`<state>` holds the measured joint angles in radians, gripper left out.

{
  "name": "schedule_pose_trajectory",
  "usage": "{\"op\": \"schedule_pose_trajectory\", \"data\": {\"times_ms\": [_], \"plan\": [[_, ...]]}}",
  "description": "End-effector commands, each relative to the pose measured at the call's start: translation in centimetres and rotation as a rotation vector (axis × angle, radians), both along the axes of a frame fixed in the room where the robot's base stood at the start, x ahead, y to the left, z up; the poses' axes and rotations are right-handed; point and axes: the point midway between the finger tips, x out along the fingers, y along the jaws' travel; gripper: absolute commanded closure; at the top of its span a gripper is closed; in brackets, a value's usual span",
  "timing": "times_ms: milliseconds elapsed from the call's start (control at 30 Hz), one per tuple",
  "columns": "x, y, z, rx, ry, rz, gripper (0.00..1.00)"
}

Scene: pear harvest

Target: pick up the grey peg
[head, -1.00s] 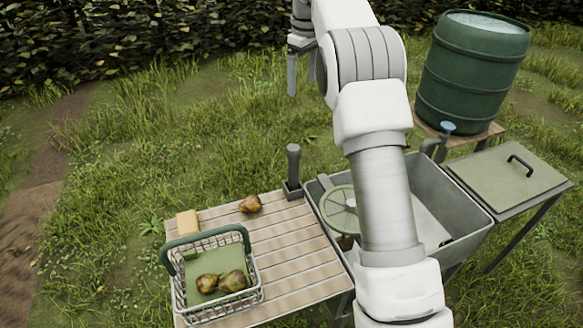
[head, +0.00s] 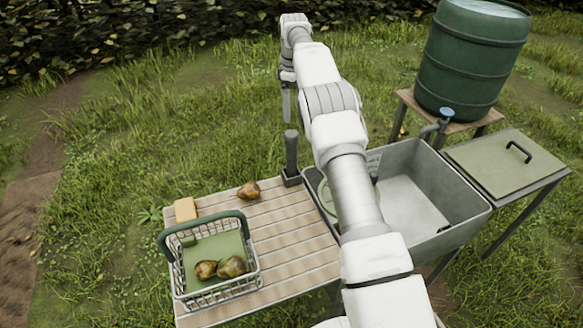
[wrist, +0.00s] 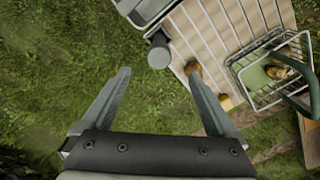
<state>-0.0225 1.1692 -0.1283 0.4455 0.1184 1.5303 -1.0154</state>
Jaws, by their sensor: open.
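The grey peg (head: 291,152) stands upright in a small dark base at the far right corner of the slatted table, beside the sink. In the wrist view the round end of the peg (wrist: 159,54) shows from above, ahead of the fingers and roughly between their lines. My gripper (wrist: 166,82) is open and empty. In the head view my gripper (head: 286,105) hangs above and just beyond the peg, with its fingers pointing down. The exact gap between fingers and peg cannot be told.
The slatted table (head: 290,235) holds a brown pear (head: 248,190), a tan block (head: 186,209) and a wire basket (head: 215,291) with two pears. A grey sink (head: 440,185) adjoins it on the right. A green barrel (head: 473,60) stands behind. Grass beyond the table is free.

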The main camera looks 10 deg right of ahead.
Motion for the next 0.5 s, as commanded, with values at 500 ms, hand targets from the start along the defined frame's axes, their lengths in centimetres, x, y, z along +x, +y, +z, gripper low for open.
{"op": "schedule_pose_trajectory", "data": {"times_ms": [500], "plan": [[0.0,0.1,-6.3,0.000,0.001,0.000,0.07]]}}
